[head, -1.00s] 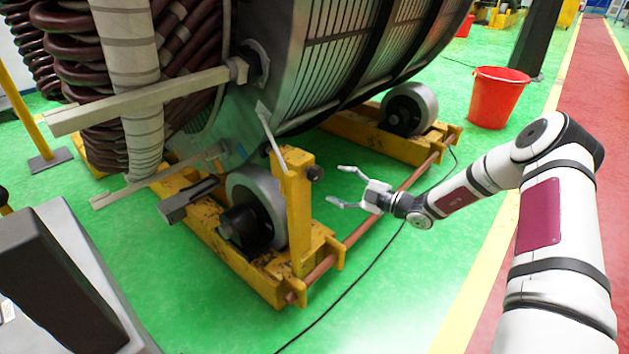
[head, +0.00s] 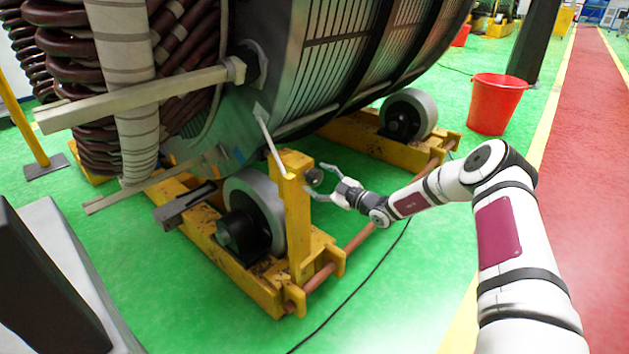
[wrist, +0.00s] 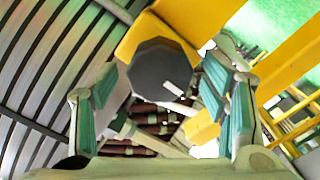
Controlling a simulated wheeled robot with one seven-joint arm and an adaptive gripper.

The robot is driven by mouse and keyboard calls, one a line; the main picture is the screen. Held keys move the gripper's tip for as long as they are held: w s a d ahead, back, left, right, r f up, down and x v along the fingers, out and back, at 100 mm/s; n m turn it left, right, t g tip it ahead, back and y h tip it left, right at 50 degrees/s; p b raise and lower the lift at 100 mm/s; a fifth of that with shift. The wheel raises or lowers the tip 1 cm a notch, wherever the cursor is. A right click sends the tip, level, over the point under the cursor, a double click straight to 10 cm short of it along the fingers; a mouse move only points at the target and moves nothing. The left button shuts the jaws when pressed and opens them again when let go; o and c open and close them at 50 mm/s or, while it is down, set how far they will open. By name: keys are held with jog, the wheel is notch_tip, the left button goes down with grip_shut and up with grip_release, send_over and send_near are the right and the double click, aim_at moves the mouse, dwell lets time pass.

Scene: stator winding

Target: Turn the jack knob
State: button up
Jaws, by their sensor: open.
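The jack knob (head: 314,177) is a dark grey, many-sided knob on the right side of the yellow jack post (head: 296,222). In the wrist view the knob (wrist: 160,72) sits large near the centre, between and beyond my open fingers. My gripper (head: 325,182) is open at the knob's right, its fingertips close to the knob. In the wrist view my gripper (wrist: 157,95) shows green-padded fingers at left and right, with a visible gap to the knob on the left side. I cannot tell whether the right finger touches it.
The large stator (head: 330,60) rests on grey rollers (head: 262,205) in yellow stands just left of my gripper. A copper-coloured rod (head: 355,240) runs low between the stands. A black cable (head: 372,270) lies on the green floor. A red bucket (head: 496,103) stands at the back right.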

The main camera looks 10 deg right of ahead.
jog(key=shift+x, duration=1)
jog(key=c, duration=1.1)
jog(key=shift+c, duration=0.2)
